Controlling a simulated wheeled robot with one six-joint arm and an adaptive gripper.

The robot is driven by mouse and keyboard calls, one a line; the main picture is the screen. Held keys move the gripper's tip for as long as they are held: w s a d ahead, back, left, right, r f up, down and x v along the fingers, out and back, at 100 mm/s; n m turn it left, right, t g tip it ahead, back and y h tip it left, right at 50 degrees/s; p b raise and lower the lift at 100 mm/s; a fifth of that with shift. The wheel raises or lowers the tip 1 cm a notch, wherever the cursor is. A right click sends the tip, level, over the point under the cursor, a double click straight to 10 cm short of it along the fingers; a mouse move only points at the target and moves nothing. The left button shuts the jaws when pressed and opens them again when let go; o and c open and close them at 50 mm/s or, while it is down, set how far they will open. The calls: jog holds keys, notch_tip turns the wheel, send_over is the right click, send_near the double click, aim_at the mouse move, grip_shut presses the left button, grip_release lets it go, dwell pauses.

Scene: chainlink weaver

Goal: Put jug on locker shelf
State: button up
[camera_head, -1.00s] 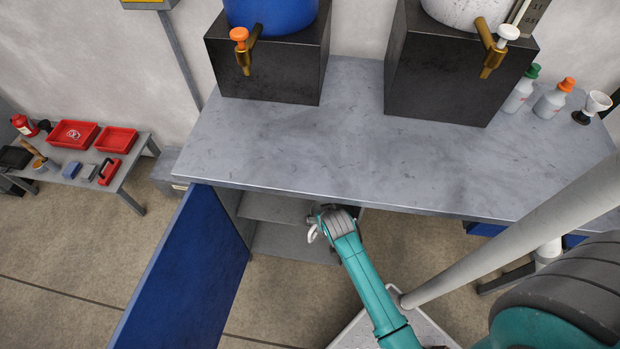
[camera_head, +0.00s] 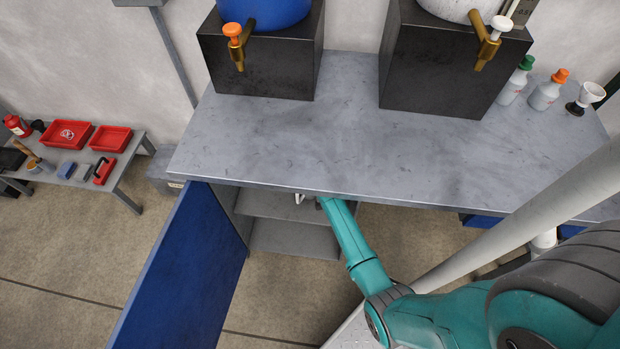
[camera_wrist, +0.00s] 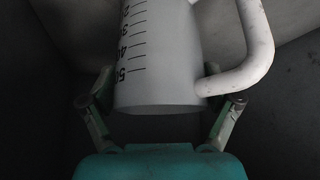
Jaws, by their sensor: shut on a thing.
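The jug (camera_wrist: 165,65) is white with black graduation marks and a loop handle on the right in the wrist view. My gripper (camera_wrist: 160,105) is shut on it, with one finger on each side of its body. In the head view only a small white bit of the jug's handle (camera_head: 299,198) shows under the worktop edge. My gripper is hidden there beneath the worktop, inside the locker. The locker shelf (camera_head: 268,207) is grey and lies under the worktop, behind the open blue door (camera_head: 185,265). Whether the jug touches the shelf cannot be told.
The grey worktop (camera_head: 300,150) overhangs the locker. The blue door stands open to the left of my arm. A lower grey board (camera_head: 290,238) lies below the shelf. Black blocks with a blue and a white tapped vessel, plus bottles, stand on top.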

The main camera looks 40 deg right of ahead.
jog(key=shift+f, duration=0.35)
jog(key=o, duration=1.3)
jog(key=s+a+r, duration=0.1)
jog(key=s+a, duration=0.1)
jog(key=s, duration=0.2)
jog(key=s+a, duration=0.2)
jog(key=s, duration=0.2)
jog(key=s+a+r, duration=0.1)
jog(key=s+a, duration=0.2)
jog(key=s, duration=0.1)
jog(key=shift+r, duration=0.35)
